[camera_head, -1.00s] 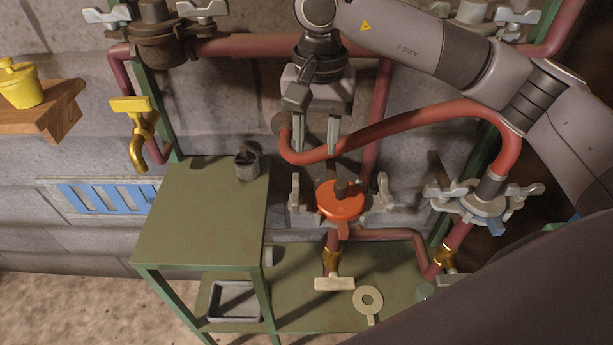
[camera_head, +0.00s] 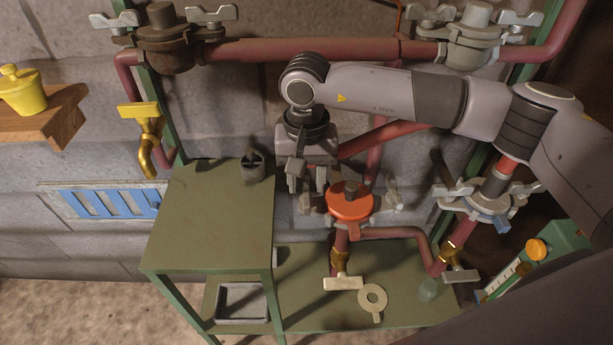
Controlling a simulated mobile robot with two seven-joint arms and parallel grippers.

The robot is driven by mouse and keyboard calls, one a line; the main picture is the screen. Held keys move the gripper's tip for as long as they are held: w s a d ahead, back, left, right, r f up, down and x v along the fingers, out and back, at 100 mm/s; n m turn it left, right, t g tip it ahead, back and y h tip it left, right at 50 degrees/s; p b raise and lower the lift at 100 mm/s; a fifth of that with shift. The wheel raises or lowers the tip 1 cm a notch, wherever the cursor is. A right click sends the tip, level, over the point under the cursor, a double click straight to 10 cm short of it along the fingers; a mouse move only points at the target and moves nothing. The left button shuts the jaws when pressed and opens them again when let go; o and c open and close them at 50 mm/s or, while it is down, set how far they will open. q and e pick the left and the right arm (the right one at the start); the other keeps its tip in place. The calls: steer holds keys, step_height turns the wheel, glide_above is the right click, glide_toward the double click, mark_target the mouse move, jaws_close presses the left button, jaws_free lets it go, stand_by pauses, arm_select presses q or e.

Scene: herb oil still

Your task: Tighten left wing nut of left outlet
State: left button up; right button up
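The outlet with an orange-red round cap (camera_head: 350,203) stands over the lower green bench, with a grey wing nut on each side. Its right wing nut (camera_head: 386,194) shows, partly in shadow. Its left wing nut (camera_head: 305,204) is mostly hidden under my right gripper. My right gripper (camera_head: 307,188) points down just left of the cap, at the left wing nut. Its two fingers are apart; I cannot tell whether they touch the nut. My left gripper is out of view.
A second clamped outlet (camera_head: 482,201) stands to the right. A red pipe (camera_head: 310,50) runs along the wall above. A green table (camera_head: 212,215) with a small grey cup (camera_head: 252,167) is at the left. A pale ring (camera_head: 372,299) lies on the lower bench.

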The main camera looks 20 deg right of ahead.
steer(key=shift+f, duration=0.45)
jaws_close()
